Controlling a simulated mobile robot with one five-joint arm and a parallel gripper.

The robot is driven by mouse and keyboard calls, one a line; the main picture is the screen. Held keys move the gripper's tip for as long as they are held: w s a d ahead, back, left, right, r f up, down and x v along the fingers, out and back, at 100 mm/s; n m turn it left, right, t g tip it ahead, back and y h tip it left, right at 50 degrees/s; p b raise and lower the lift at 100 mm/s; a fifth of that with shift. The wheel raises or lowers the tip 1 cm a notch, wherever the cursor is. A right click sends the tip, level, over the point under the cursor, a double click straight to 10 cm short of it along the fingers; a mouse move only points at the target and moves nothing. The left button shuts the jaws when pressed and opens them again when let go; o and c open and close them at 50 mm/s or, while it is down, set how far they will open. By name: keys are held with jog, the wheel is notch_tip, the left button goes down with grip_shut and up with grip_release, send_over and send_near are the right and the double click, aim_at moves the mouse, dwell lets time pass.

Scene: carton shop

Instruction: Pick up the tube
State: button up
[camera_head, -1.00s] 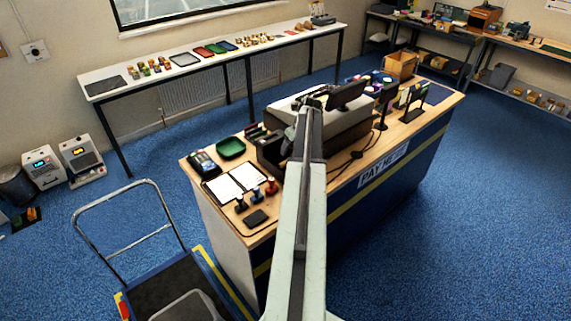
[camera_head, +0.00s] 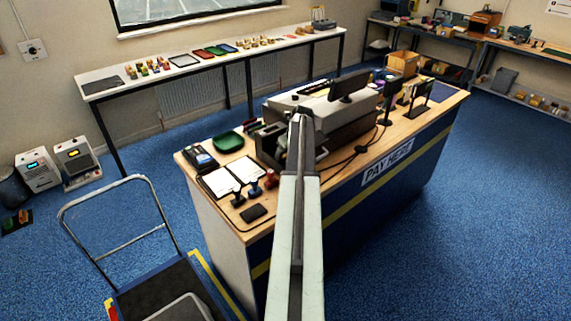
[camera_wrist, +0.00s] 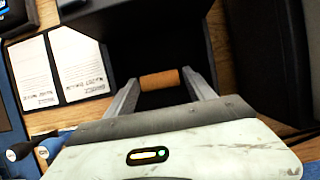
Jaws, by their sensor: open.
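The tube (camera_wrist: 160,79) is a short orange-brown cylinder in the wrist view. It lies crosswise in front of a dark opening of a black box (camera_wrist: 140,20). My gripper (camera_wrist: 160,84) is open, with one grey finger near each end of the tube. I cannot tell whether either finger touches it. In the head view my arm reaches over the counter (camera_head: 222,258) toward the dark box (camera_head: 267,150) beside the grey till machine. The tube and the fingers cannot be made out there.
Clipboards with white sheets (camera_wrist: 79,65) lie left of the box. Stamps (camera_head: 254,188), a green tray (camera_head: 228,142) and a card terminal (camera_head: 201,157) stand nearby on the counter. A monitor (camera_head: 350,86) rises behind. A trolley (camera_head: 160,285) stands at the counter's left end.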

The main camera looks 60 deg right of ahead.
jog(key=shift+r, duration=0.15)
jog(key=shift+c, duration=1)
jog(key=c, duration=0.9)
notch_tip(320, 180, up, 10)
jog(key=p, duration=1)
jog(key=o, duration=0.7)
jog(key=shift+c, duration=1.1)
